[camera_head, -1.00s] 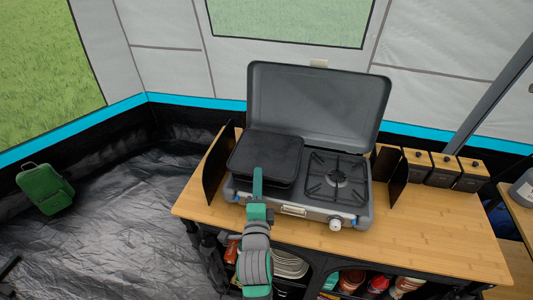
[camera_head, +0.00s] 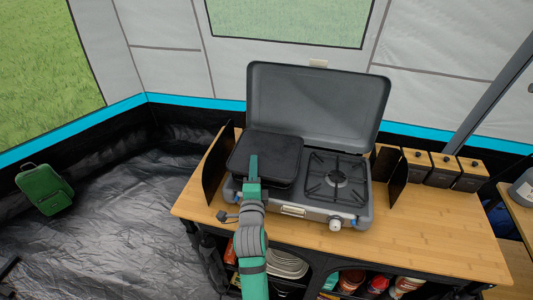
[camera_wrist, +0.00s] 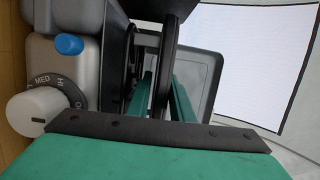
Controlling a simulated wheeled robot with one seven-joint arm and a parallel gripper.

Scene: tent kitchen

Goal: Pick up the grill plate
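The grill plate (camera_head: 265,155) is a black, square, flat plate lying on the left side of the open grey camp stove (camera_head: 350,215). My gripper (camera_head: 253,168) is at the plate's front edge, with its green upper finger showing over the plate. In the wrist view, the green fingers of my gripper (camera_wrist: 164,98) stand apart on either side of the plate's dark edge (camera_wrist: 166,62). I cannot make out firm contact on both sides. The plate still lies flat on the stove. My arm hides part of the stove's front.
The stove's lid (camera_head: 318,105) stands up behind. A bare burner (camera_head: 337,180) is right of the plate. White knobs (camera_wrist: 38,112) are on the stove's front. Dark side panels (camera_head: 217,165) flank it. Canisters (camera_head: 443,168) stand at the right. The wooden counter (camera_head: 425,240) is clear at front right.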

